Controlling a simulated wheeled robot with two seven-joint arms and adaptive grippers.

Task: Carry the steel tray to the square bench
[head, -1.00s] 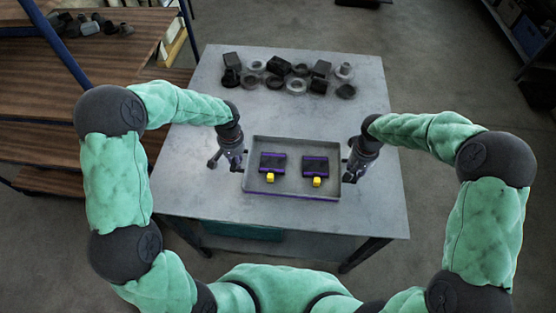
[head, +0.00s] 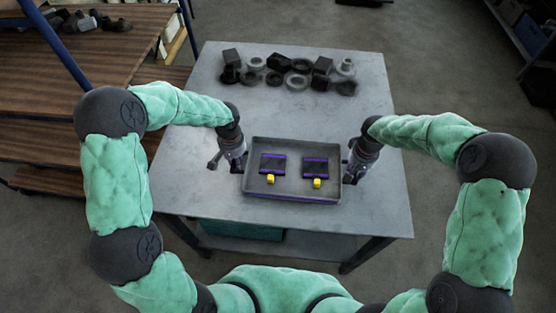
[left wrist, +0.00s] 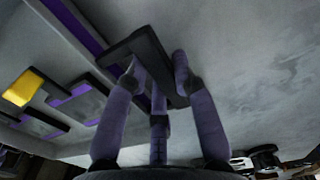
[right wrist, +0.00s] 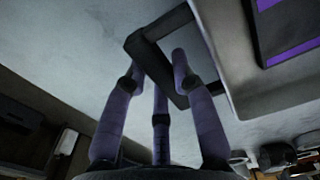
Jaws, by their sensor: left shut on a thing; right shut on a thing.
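The steel tray (head: 292,194) is a shallow grey tray over the near half of a grey metal-topped table (head: 190,150). It holds two dark purple-edged pieces (head: 272,164) (head: 316,168), each with a yellow block at its near side. My left gripper (head: 240,168) is shut on the tray's left handle, a black loop in the left wrist view (left wrist: 135,45). My right gripper (head: 349,172) is shut on the right handle, a black loop in the right wrist view (right wrist: 150,65). The tray looks level. I cannot tell for sure how far it is above the tabletop.
Several dark and grey engine parts (head: 290,75) stand along the table's far side. A wooden shelf unit (head: 75,95) with a blue post stands at the left. Another shelf (head: 525,35) is at the far right. Open concrete floor (head: 450,80) lies to the right.

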